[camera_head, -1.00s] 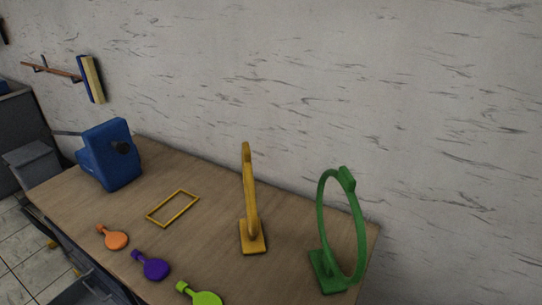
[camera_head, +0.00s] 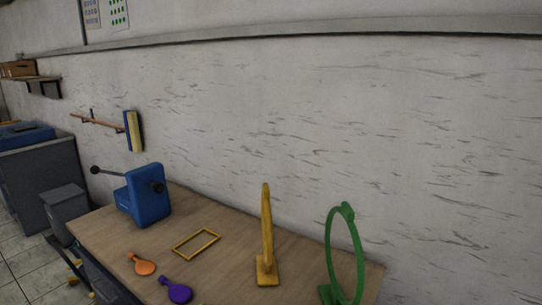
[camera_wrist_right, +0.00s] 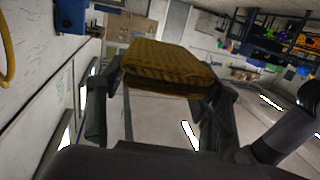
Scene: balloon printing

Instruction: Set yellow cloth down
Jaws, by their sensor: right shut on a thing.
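The yellow cloth (camera_wrist_right: 165,62) is a folded, dark yellow textured pad in the right wrist view. My right gripper (camera_wrist_right: 165,84) is shut on it, with one dark finger at each side of the cloth. In that view the cloth is in the air with the room behind it; no surface touches it. Neither gripper shows in the head view, so where the held cloth is above the table cannot be told there. My left gripper is in no view.
A blue-and-yellow item (camera_head: 133,131) hangs by a wall rod.

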